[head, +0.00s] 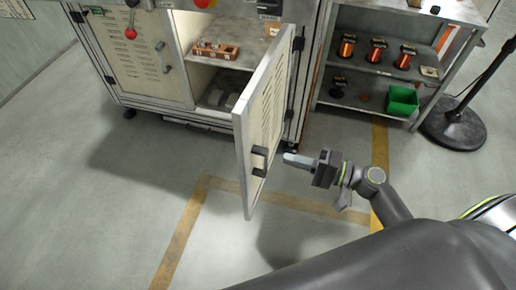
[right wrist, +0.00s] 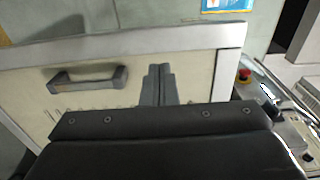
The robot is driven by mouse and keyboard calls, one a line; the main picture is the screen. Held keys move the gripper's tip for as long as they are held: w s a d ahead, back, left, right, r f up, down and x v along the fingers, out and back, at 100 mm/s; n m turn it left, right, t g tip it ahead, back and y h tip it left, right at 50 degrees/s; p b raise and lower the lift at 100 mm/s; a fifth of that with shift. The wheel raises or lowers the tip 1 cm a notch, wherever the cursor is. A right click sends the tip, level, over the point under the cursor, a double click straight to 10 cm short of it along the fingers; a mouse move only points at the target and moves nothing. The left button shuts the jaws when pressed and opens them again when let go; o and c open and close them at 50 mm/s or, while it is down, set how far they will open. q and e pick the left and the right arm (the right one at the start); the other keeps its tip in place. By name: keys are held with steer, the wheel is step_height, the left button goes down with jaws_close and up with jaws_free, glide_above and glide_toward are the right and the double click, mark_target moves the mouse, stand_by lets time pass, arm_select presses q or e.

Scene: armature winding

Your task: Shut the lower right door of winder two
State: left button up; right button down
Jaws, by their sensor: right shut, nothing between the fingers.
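The lower right door (head: 262,112) of the winder stands wide open in the head view, swung out toward me from its hinges on the right. Its dark handle (head: 259,161) is near the free edge. My right gripper (head: 287,157) is shut and empty, just right of the handle. In the right wrist view the closed fingers (right wrist: 159,84) point at the cream door panel (right wrist: 200,75), with the handle (right wrist: 88,79) to their left. I cannot tell whether the fingertips touch the door. My left gripper is not in view.
The open compartment (head: 236,62) holds a wooden tray (head: 216,50) on its shelf. The left door (head: 134,57) is closed. A shelf rack (head: 365,100) with copper spools and a green bin (head: 402,100) stands at right, beside a round stand base (head: 453,129). The floor in front is clear.

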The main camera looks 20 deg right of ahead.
mark_target(247, 147)
steer(key=p+x, duration=0.1)
steer(key=x, duration=0.8)
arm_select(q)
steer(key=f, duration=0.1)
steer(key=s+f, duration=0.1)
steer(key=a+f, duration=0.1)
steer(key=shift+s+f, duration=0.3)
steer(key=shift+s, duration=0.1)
arm_select(e)
steer(key=shift+w+a, duration=0.15)
steer(key=shift+w, duration=0.1)
